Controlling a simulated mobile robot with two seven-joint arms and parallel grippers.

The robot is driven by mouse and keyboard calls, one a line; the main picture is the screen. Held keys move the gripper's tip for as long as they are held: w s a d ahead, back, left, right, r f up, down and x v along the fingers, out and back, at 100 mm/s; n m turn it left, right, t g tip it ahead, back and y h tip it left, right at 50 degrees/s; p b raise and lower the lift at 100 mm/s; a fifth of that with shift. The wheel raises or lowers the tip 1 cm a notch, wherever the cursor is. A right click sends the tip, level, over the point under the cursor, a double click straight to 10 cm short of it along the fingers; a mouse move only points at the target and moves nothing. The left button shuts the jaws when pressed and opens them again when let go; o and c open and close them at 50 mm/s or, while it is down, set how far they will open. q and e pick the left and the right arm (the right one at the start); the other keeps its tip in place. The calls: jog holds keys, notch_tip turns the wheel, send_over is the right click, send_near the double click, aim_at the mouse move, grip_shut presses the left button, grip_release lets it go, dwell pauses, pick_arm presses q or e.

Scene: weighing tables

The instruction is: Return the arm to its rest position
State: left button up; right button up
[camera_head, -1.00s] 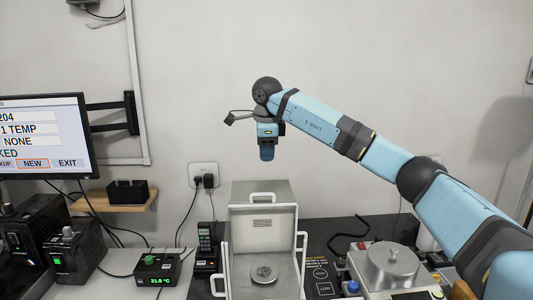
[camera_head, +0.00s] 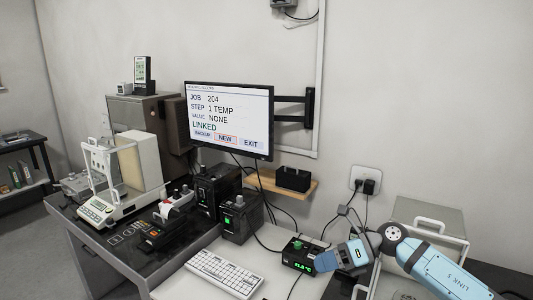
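My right arm comes in from the lower right, light blue with black joints. Its hand, my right gripper (camera_head: 326,262), points left beside the small black box with the green display (camera_head: 298,256). I cannot make out separate fingertips, so whether it is open or shut is unclear. Nothing is visibly held in it. My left gripper is not in view. The arm passes in front of the grey metal box with white handles (camera_head: 432,212) and hides part of it.
A monitor (camera_head: 230,120) reads JOB 204, STEP 1 TEMP, VALUE NONE, LINKED. A white keyboard (camera_head: 224,272) lies on the bench. Black power units (camera_head: 240,218) stand behind it. A glass-sided balance (camera_head: 112,185) stands at left. A wooden wall shelf (camera_head: 283,186) holds a black box.

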jog(key=s+a+f+m+t+y+p, duration=0.2)
jog(key=s+m+t, duration=0.3)
jog(key=m, duration=0.4)
jog(key=s+a+f+m+t+y+p, duration=0.1)
jog(key=s+a+m+t+y, duration=0.15)
jog(key=m+t, duration=0.5)
jog(key=s+d+f+m+h+p, duration=0.1)
jog(key=s+d+f+m+h, duration=0.2)
jog(key=s+f+m+h, duration=0.2)
jog(key=s+d+f+m+g+h+p, duration=0.1)
jog(key=s+d+f+m+h, duration=0.3)
jog(key=s+f+m, duration=0.3)
jog(key=s+d+f+m+h+p, duration=0.2)
jog(key=s+f+m+h, duration=0.4)
jog(key=s+m, duration=0.4)
jog(key=d+f+m, duration=0.1)
jog(key=m, duration=0.3)
jog(key=shift+s+d, duration=0.15)
jog(key=shift+d, duration=0.2)
jog(key=shift+m+g, duration=0.25)
